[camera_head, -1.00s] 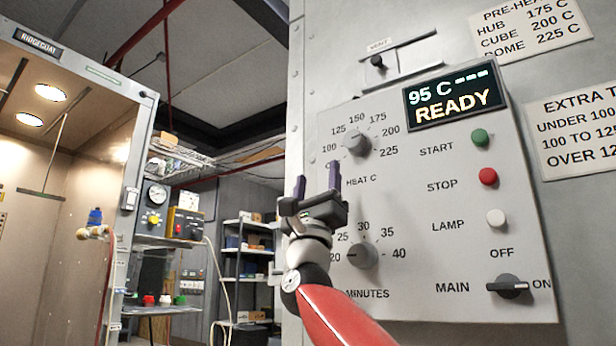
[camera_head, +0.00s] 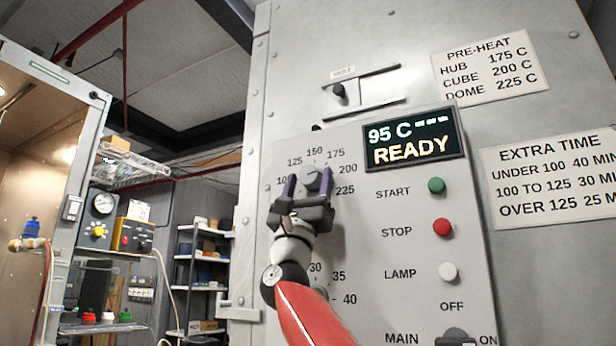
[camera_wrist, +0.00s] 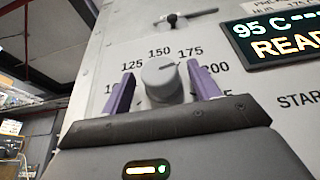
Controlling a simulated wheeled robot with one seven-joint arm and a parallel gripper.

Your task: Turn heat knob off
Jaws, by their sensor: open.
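The heat knob (camera_head: 317,178) is a grey round dial on the oven's control panel (camera_head: 385,290), with a number scale around it. In the wrist view the knob (camera_wrist: 162,80) shows between the two purple fingers, its dark mark pointing up and right toward 175. My gripper (camera_head: 308,184) is open, with one finger on each side of the knob as seen. Whether the fingers touch it I cannot tell. The display (camera_head: 414,139) reads 95 C and READY. The HEAT label is hidden behind my gripper.
Below, the minutes knob (camera_head: 320,292) is partly hidden by my arm. Start (camera_head: 436,185), stop (camera_head: 442,227) and lamp (camera_head: 448,272) buttons and the main switch (camera_head: 456,337) are to the right. A vent slider (camera_head: 340,92) sits above. Shelves (camera_head: 198,270) stand far left.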

